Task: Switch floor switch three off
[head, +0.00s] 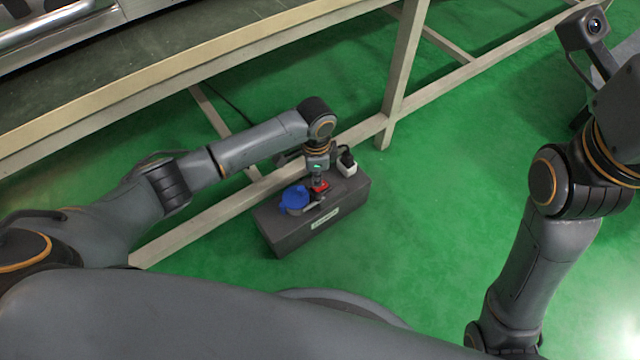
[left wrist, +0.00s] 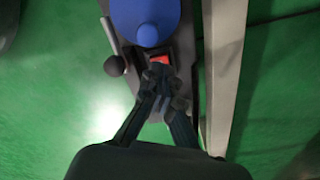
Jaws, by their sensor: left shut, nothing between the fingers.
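A dark grey switch box (head: 350,200) stands on the green floor and carries a blue round part (head: 295,197), a red switch (head: 320,186) and a white socket with a black plug (head: 347,165). My left gripper (head: 316,192) points down over the box, at the red switch. In the left wrist view the shut, empty fingertips (left wrist: 162,74) are right by the red switch (left wrist: 158,59), partly hiding it. I cannot tell whether they touch it. A lever with a black knob (left wrist: 114,66) is beside it. My right gripper is not clearly visible; only the right arm shows.
A table frame with pale beams (head: 400,75) stands behind the box, and a low beam (head: 205,213) runs close along the box's back. A black cable (head: 228,103) lies behind. The green floor (head: 470,140) to the right is clear.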

